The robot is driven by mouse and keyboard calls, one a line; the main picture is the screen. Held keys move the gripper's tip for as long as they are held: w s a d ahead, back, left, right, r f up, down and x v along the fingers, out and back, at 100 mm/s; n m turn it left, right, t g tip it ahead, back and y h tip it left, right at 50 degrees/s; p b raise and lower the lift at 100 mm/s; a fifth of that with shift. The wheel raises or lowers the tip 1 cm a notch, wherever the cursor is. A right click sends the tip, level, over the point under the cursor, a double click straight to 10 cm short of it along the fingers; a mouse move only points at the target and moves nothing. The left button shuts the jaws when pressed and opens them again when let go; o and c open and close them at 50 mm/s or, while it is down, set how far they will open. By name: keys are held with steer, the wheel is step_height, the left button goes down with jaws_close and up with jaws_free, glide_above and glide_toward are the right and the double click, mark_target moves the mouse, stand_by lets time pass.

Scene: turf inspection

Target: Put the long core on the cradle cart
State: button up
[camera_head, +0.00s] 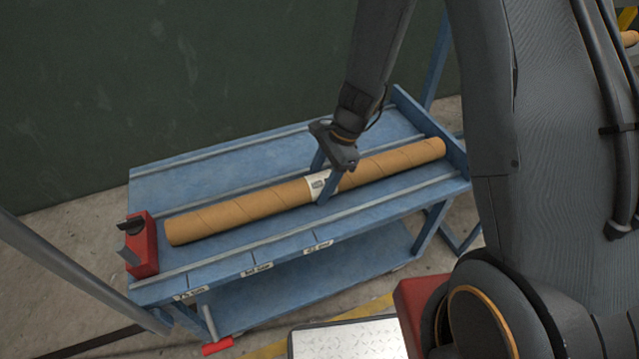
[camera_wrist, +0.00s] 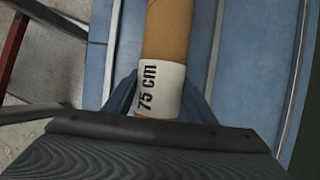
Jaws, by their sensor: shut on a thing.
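The long core (camera_head: 240,211) is a brown cardboard tube with a white label. In the wrist view the core (camera_wrist: 167,30) has "75 cm" on its label. It lies lengthwise along the top of the blue cradle cart (camera_head: 185,185), between raised rails, slightly askew to them. My gripper (camera_head: 327,186) is shut on the core at its label, near the middle, from above. In the wrist view the fingers (camera_wrist: 160,100) stand on both sides of the tube. I cannot tell whether the core's underside touches the cart top everywhere.
A red block with a dark clamp (camera_head: 142,245) stands at the cart's left end. The right end has a raised blue wall (camera_head: 425,130). The cart's front edge bears small labels (camera_head: 257,270). A lower shelf (camera_head: 300,292) is empty. A grey post (camera_head: 75,270) stands at left.

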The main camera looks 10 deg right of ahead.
steer(key=shift+f, duration=0.1)
steer(key=o, duration=1.7)
steer(key=v, duration=1.2)
steer(key=s+d+r+n+h, duration=0.1)
steer(key=s+d+r+n, duration=0.2)
steer(key=s+d+n, duration=0.1)
steer(key=s+d+r+n+t+h, duration=0.1)
steer(key=s+d+r+n+h, duration=0.1)
steer(key=s+d+r+n, duration=0.1)
steer(key=s+d+r+n+h, duration=0.1)
steer(key=s+d+r+n, duration=0.2)
steer(key=s+d+n, duration=0.2)
steer(key=shift+s+r+n, duration=0.1)
steer(key=shift+s+n, duration=0.7)
steer(key=shift+s, duration=0.85)
